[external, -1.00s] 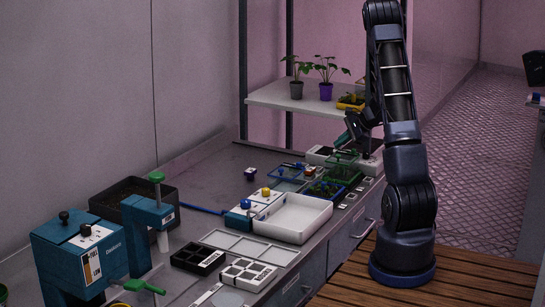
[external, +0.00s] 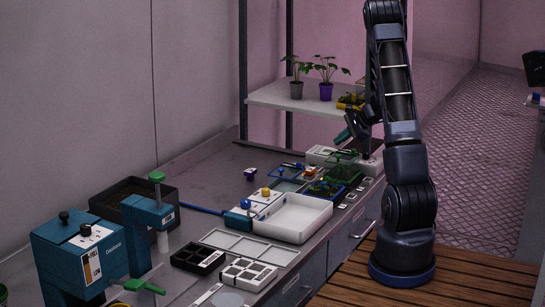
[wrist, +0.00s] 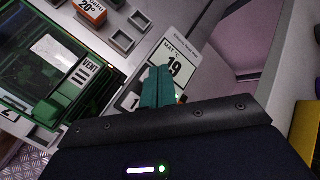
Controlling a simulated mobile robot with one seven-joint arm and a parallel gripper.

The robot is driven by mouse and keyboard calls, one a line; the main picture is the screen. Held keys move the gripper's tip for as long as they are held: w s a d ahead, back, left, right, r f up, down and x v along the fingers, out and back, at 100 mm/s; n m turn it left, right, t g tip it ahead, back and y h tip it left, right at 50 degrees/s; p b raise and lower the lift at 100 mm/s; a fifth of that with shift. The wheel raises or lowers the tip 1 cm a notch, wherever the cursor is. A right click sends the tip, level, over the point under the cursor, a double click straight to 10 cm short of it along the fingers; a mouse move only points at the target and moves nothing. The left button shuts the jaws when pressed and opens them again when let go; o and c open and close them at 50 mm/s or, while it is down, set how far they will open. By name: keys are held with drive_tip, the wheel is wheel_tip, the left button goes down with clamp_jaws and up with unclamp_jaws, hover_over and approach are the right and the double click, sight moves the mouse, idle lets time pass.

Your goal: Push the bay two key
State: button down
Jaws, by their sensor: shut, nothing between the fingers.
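In the wrist view, a pale control panel (wrist: 190,40) has a display (wrist: 174,66) reading "MAT °C 19". A "1" label (wrist: 134,102) shows beside my fingers; I cannot tell which key is bay two's. My gripper (wrist: 158,80) is shut and empty, its teal fingers overlapping the display's lower left. In the external view, my gripper (external: 343,135) is above the white panel (external: 322,154) at the bench's far end, and looks apart from it.
A green-framed clear tray (wrist: 60,70) with a "VENT" label and an orange "20°" block (wrist: 92,10) lie left of the panel. In the external view, a shelf (external: 285,98) with potted plants stands behind my gripper. A white tray (external: 300,232) lies nearer.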

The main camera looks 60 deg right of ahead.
sight(340, 149)
drive_tip(key=shift+r, duration=3)
drive_tip(key=a+r+n+g+y, duration=0.1)
drive_tip(key=a+r+n, duration=0.35)
drive_tip(key=a, duration=0.65)
drive_tip(key=a+r+n+g+y, duration=0.1)
drive_tip(key=a+r+n, duration=0.3)
drive_tip(key=a, duration=0.6)
drive_tip(key=a+r+n+g, duration=0.25)
drive_tip(key=a+r, duration=0.25)
drive_tip(key=a, duration=0.6)
drive_tip(key=s+a+r+n+h, duration=0.1)
drive_tip(key=s+a+n+h, duration=0.1)
drive_tip(key=s+a+n, duration=0.4)
drive_tip(key=s+a+r+n+h, duration=0.1)
drive_tip(key=s+a+r+n, duration=0.1)
drive_tip(key=s+a+n, duration=0.5)
drive_tip(key=s+a, duration=0.6)
drive_tip(key=shift+a+r+n+h, duration=0.2)
drive_tip(key=shift+r+n+h, duration=0.1)
drive_tip(key=shift+h, duration=0.1)
